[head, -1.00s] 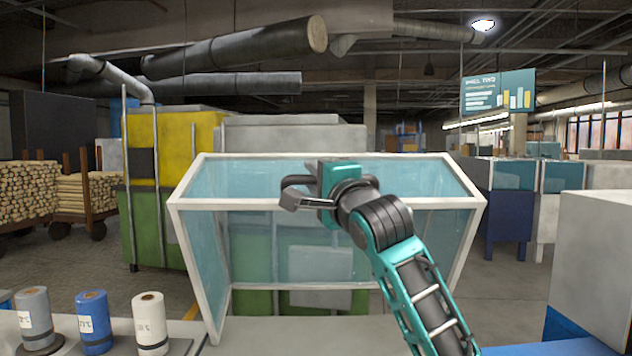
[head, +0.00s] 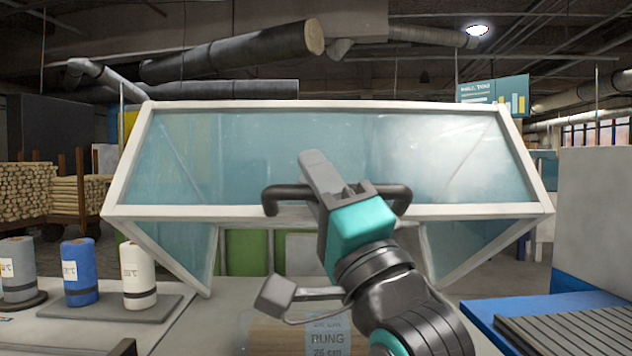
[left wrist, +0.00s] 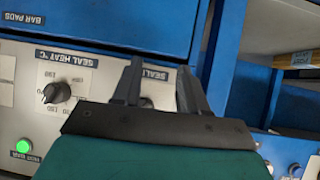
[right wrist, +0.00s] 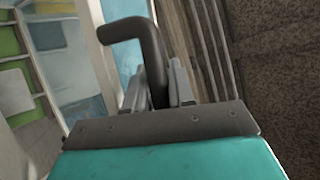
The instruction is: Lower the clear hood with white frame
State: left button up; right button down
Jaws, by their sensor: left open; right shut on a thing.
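The clear hood with white frame (head: 330,211) stands tilted open over the bench, its front edge raised. Its bluish clear top panel (head: 240,150) faces me. A dark bar handle (head: 275,197) is on its front edge. My right gripper (head: 335,190) is at the middle of that handle and shut on it. In the right wrist view the handle (right wrist: 140,28) passes between the fingers (right wrist: 160,88). My left gripper is outside the head view. In the left wrist view it (left wrist: 158,88) is open and empty, in front of a panel with a knob (left wrist: 57,92).
Under the hood lies a labelled package (head: 325,338), partly hidden by my right arm. A blue roll (head: 80,271) and a white roll (head: 139,272) stand left on a tray (head: 110,307). A blue unit with a ribbed top (head: 570,325) is at the right. A green lamp (left wrist: 23,147) is lit.

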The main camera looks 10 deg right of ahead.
jog(key=shift+s+a+f+n+y+b, duration=0.1)
jog(key=shift+s+f+n+y+b, duration=0.3)
jog(key=shift+s+f, duration=0.3)
jog(key=shift+w, duration=0.1)
jog(key=c, duration=1.1)
grip_release()
jog(key=shift+o, duration=0.2)
